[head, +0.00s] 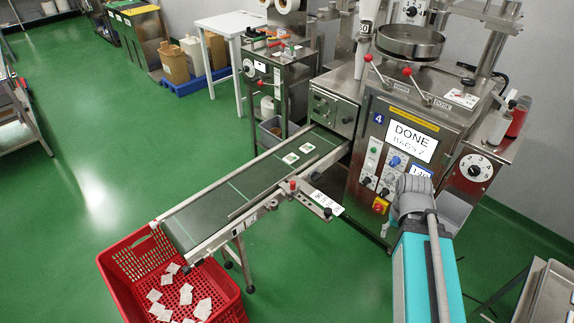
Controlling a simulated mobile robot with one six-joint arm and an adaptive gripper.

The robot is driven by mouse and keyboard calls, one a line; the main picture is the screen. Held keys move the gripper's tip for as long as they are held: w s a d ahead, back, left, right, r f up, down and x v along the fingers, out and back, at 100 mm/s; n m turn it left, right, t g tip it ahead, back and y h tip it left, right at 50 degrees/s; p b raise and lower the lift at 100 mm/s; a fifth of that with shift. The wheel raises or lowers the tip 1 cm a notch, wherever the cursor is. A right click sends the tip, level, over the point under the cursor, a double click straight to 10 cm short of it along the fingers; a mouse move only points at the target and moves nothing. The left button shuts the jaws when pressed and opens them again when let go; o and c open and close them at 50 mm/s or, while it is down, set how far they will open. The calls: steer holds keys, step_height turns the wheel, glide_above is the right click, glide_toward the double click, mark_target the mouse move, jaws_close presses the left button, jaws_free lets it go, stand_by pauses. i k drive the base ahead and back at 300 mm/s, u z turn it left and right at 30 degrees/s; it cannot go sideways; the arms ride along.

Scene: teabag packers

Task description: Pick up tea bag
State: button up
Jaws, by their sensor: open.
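Two small white tea bags lie flat on the dark green conveyor belt (262,178). One tea bag (307,147) is nearer the machine, and the other tea bag (291,158) is just to its lower left. Several more white tea bags (186,294) lie loose in the red crate (228,311) below the belt's lower end. My teal arm rises at the lower right, in front of the packing machine, well to the right of the belt. No fingers show, so my gripper is not seen. It cannot be seen touching any tea bag.
A steel tray (555,300) is at the lower right. The green floor left of the belt is clear.

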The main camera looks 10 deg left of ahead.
mark_target(292, 158)
steer(key=u, duration=0.8)
steer(key=i, duration=1)
steer(key=z, duration=0.05)
